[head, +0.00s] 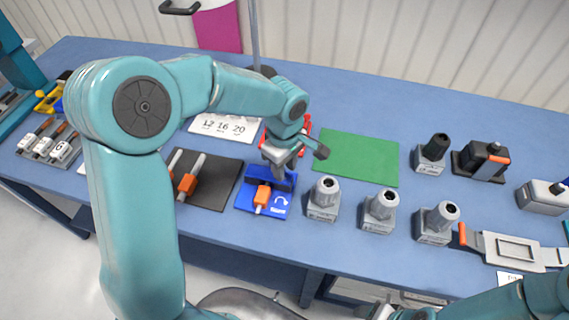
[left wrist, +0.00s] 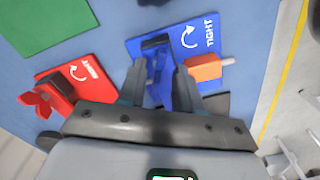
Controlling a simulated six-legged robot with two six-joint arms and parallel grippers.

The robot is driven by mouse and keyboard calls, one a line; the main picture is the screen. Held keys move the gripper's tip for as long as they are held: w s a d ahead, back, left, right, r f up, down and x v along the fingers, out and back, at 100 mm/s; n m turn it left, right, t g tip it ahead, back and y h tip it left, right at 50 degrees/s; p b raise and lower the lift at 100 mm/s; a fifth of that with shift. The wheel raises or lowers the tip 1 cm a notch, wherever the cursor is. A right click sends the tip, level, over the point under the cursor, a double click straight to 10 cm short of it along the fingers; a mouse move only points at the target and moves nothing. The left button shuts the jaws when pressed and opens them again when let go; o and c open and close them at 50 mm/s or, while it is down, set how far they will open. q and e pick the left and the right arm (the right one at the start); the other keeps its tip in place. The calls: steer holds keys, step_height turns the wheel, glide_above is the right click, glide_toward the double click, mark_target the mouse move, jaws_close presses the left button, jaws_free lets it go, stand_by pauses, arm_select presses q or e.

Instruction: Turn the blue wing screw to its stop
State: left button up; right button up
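The blue plate (head: 247,205) lies on the table with a white turn arrow and an orange block (head: 262,195) on it. In the left wrist view the blue plate (left wrist: 205,27) reads "TIGHT". The dark blue wing screw (left wrist: 157,52) stands on the plate; in the head view my gripper mostly hides it. My left gripper (head: 282,172) is over the plate, pointing down. In the left wrist view its fingers (left wrist: 160,70) are apart, with the wing screw between and just beyond them; I cannot tell whether they touch it.
A red plate (left wrist: 72,78) with a red wing screw (left wrist: 38,103) is close by. A green mat (head: 357,158) lies behind to the right. Several grey connectors (head: 323,200) stand right of the blue plate; a dark mat (head: 215,185) lies left.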

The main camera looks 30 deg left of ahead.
arm_select(q)
steer(key=shift+w+a+f, duration=0.1)
steer(key=shift+c, duration=0.6)
jaws_close()
